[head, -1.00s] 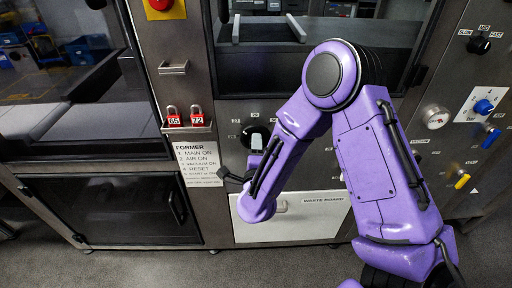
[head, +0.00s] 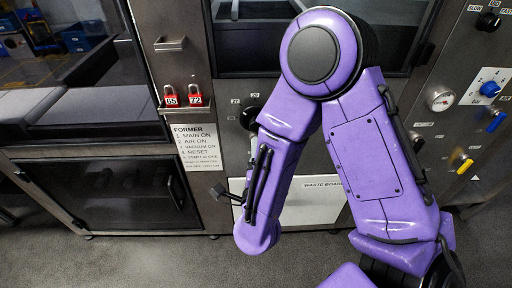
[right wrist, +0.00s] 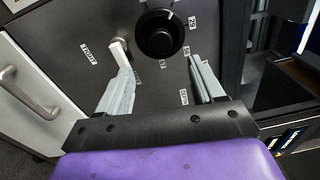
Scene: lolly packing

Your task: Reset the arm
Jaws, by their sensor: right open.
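My right arm, purple, reaches across the head view from the right, its elbow high and its forearm hanging down. The black knob (right wrist: 160,34) is beyond the fingertips, and a white-handled switch (right wrist: 120,50) lies behind the left finger's tip. I cannot tell how far the fingers are from the panel. My left gripper is not in view.
The white waste board door (head: 312,210) is behind the forearm. A pressure gauge (head: 441,101), blue handle (head: 495,121) and yellow handle (head: 465,166) are on the right. Open floor (head: 150,262) lies in front.

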